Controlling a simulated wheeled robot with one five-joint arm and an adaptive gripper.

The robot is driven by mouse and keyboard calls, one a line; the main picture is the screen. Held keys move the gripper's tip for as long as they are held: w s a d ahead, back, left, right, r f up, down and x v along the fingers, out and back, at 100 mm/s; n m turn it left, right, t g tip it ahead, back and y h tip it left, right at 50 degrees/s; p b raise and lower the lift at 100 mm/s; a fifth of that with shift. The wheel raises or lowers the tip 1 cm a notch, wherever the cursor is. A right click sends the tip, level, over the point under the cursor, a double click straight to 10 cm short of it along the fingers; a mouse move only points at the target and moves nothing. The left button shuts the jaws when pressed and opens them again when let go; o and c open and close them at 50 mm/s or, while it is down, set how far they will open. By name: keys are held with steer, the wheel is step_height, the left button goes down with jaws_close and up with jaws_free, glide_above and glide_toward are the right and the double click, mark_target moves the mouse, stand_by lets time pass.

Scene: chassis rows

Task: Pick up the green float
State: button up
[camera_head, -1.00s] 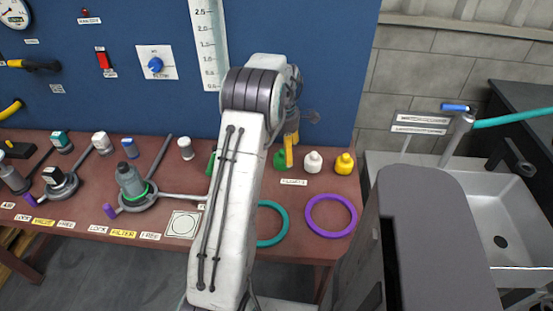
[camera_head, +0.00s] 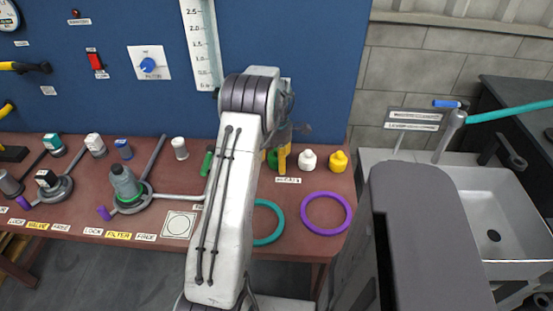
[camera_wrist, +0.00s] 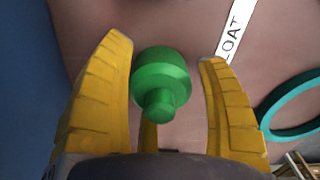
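The green float (camera_wrist: 160,78) stands on the brown bench, a round body with a narrower knob, seen in the wrist view between the yellow fingers. My gripper (camera_wrist: 170,62) is open around it, with a gap on the right; I cannot tell whether the left finger touches it. In the head view the green float (camera_head: 272,158) is mostly hidden behind my arm and a yellow finger (camera_head: 283,158). A white float (camera_head: 307,160) and a yellow float (camera_head: 338,161) stand to its right.
A teal ring (camera_head: 268,222) and a purple ring (camera_head: 326,213) lie at the bench front. The blue panel (camera_head: 310,60) rises behind the floats. A label (camera_head: 287,180) lies in front. A sink (camera_head: 490,220) is at right, and filter parts (camera_head: 125,185) stand at left.

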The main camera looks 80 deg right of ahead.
steer(key=c, duration=0.9)
steer(key=shift+r, duration=0.1)
steer(key=shift+c, duration=0.2)
steer(key=shift+r, duration=0.45)
step_height(320, 180, up, 3)
steer(key=shift+r, duration=0.1)
steer(key=s+r, duration=0.2)
steer(key=s, duration=0.1)
steer(key=s+d+r, duration=0.1)
steer(key=s+r, duration=0.1)
steer(key=s, duration=0.2)
steer(key=s+r+p, duration=0.1)
steer(key=s+r, duration=0.1)
steer(key=s, duration=0.2)
steer(key=shift+s+d+r, duration=0.25)
steer(key=shift+r, duration=0.1)
